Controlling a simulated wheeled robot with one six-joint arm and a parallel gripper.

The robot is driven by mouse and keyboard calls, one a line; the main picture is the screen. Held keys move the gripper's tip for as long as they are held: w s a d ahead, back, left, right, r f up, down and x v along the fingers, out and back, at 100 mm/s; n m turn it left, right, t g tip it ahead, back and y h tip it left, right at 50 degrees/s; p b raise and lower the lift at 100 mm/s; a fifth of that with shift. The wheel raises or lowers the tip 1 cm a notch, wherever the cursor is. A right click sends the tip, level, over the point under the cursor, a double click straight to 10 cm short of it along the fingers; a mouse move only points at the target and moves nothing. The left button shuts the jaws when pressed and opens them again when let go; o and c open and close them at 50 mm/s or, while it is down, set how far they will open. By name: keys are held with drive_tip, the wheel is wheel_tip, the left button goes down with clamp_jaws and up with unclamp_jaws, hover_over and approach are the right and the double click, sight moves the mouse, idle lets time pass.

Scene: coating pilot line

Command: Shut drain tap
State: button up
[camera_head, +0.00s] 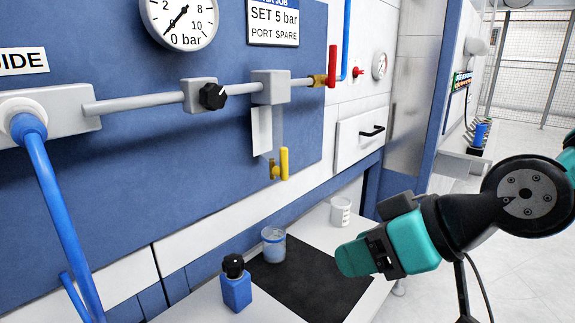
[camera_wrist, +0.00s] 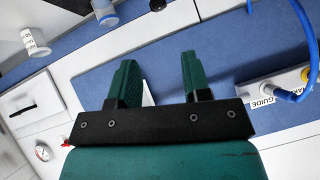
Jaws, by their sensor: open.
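A small brass tap with a yellow lever (camera_head: 284,164) hangs on a thin tube below a grey block (camera_head: 271,87) on the blue wall panel. I take it for the drain tap. Its lever stands upright, parallel to the tube. My gripper (camera_head: 352,260) is to the right of the tap and lower in the head view, apart from it and touching nothing. In the wrist view my two green fingers (camera_wrist: 159,75) are spread with nothing between them. I cannot make out the tap in the wrist view.
A beaker (camera_head: 273,248) stands on a black mat (camera_head: 318,292) below the tap. A blue bottle (camera_head: 236,291) and white cup (camera_head: 341,212) stand nearby. A red lever (camera_head: 332,66), black knob (camera_head: 212,96) and drawer handle (camera_head: 372,131) project from the wall.

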drive_tip(key=w+a+t+y+b, duration=0.1)
drive_tip(key=w+t+y+b, duration=0.1)
drive_tip(key=w+t, duration=0.35)
drive_tip(key=m+t, duration=0.1)
drive_tip(key=t, duration=0.3)
approach(286, 157)
drive_tip(key=p+x, duration=0.7)
drive_tip(key=x, duration=0.1)
drive_tip(key=shift+w+a+r+p, duration=0.1)
drive_tip(key=shift+p, duration=0.25)
drive_tip(key=shift+w+a, duration=0.25)
drive_tip(key=shift+w, duration=0.15)
clamp_jaws()
